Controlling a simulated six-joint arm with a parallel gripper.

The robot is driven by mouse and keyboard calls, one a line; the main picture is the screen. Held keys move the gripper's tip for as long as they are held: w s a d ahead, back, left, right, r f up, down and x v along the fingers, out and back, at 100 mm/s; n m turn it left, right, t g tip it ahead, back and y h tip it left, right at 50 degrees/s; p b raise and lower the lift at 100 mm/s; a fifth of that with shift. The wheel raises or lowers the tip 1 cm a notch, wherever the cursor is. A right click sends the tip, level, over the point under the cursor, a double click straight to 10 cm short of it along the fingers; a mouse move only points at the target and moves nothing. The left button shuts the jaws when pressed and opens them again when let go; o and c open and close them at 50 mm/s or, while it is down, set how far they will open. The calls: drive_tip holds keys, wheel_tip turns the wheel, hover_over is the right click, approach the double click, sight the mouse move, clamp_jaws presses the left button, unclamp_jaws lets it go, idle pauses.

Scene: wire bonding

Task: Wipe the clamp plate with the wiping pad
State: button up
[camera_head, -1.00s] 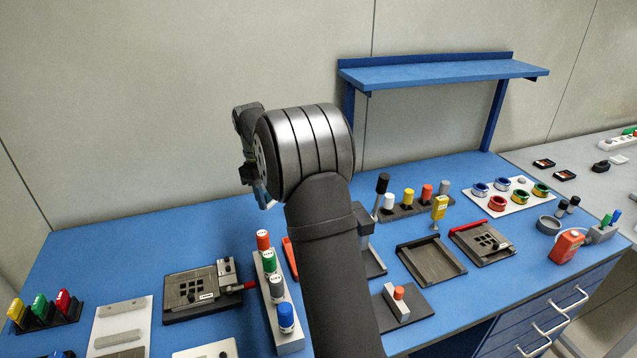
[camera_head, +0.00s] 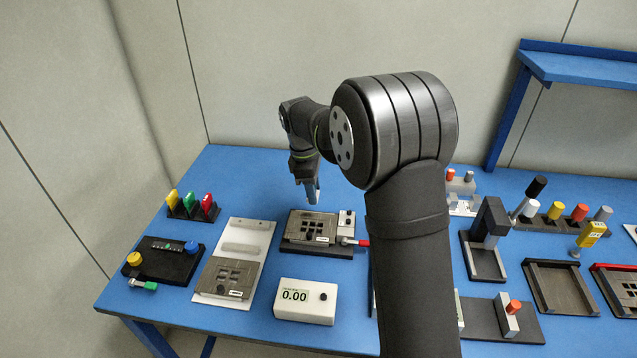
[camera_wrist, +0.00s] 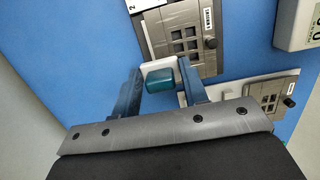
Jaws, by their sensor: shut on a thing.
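The clamp plate (camera_head: 307,228), a grey plate with square windows, lies in the dark fixture with the red-tipped lever. It also shows in the wrist view (camera_wrist: 184,20). My gripper (camera_head: 312,193) is behind the fixture in the head view, above the table. In the wrist view my gripper (camera_wrist: 160,88) is shut on the teal grip of the wiping pad (camera_wrist: 160,78). The pad appears beside the fixture's edge; I cannot tell its height or whether it touches. A similar windowed plate (camera_head: 228,277) lies on the white board to the left, and also shows in the wrist view (camera_wrist: 268,92).
A white display box (camera_head: 305,300) reading 0.00 stands in front of the fixture. Coloured holders (camera_head: 192,207) and a dark box with knobs (camera_head: 164,260) are left. A dark press (camera_head: 487,240) stands right of my arm. Blue table is bare behind the fixture.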

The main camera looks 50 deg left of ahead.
sight(316, 217)
drive_tip(key=shift+f, duration=2.75)
drive_tip(key=shift+s+a+f, duration=0.3)
drive_tip(key=shift+f, duration=0.25)
drive_tip(key=shift+c, duration=0.3)
drive_tip(key=shift+s+a+f, duration=0.1)
drive_tip(key=shift+s+a, duration=0.95)
drive_tip(key=shift+w+d, duration=1.4)
drive_tip(key=shift+d, duration=0.05)
drive_tip(key=shift+r, duration=4.05)
